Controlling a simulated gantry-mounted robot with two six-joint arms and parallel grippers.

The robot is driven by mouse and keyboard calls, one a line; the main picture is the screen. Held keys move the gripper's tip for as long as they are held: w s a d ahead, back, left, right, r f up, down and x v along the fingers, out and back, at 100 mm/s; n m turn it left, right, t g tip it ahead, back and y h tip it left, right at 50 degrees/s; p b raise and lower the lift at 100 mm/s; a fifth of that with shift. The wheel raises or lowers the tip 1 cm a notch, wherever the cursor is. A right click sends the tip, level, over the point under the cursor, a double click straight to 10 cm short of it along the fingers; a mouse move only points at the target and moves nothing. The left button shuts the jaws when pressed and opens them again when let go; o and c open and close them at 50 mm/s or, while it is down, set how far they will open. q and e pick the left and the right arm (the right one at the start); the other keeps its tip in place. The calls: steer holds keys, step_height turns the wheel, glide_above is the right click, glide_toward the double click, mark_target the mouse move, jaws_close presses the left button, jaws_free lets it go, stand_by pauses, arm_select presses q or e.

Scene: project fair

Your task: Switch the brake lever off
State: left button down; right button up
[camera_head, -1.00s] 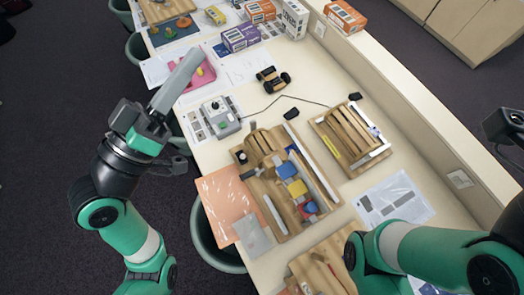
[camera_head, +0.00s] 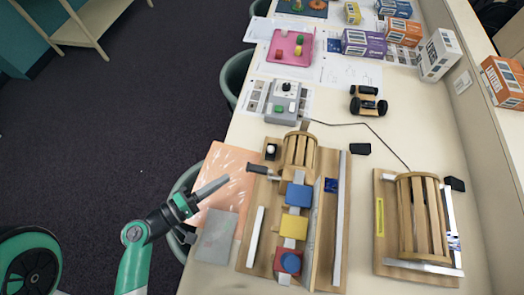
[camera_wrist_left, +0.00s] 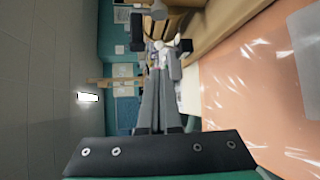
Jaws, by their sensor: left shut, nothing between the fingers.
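The brake lever (camera_head: 257,169) has a dark handle and sticks out from the left side of a wooden machine (camera_head: 333,215) with a slatted drum and blue, yellow and red blocks. My left gripper (camera_head: 226,179) is shut and empty. Its long grey fingers point right toward the handle's end, with a small gap in the head view. The closed fingers also show in the left wrist view (camera_wrist_left: 157,75), with dark parts of the machine beyond them; which part is the lever I cannot tell. My right gripper is out of view.
An orange sheet (camera_head: 224,166) and a grey sheet (camera_head: 214,240) lie on the table left of the machine. A grey control box (camera_head: 284,101) stands behind it, and a second slatted drum (camera_head: 420,215) to its right. A chair (camera_head: 233,75) stands at the left edge.

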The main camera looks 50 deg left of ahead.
arm_select(q)
steer(key=b, duration=0.3)
glide_toward(269, 151)
steer(key=w, duration=0.2)
steer(key=w+f+p, duration=0.1)
steer(key=w, duration=0.2)
steer(key=shift+w+p, duration=0.25)
steer(key=shift+p, duration=0.05)
steer(key=shift+w+a+f, duration=0.1)
steer(key=shift+w+f, duration=0.15)
steer(key=shift+w, duration=0.4)
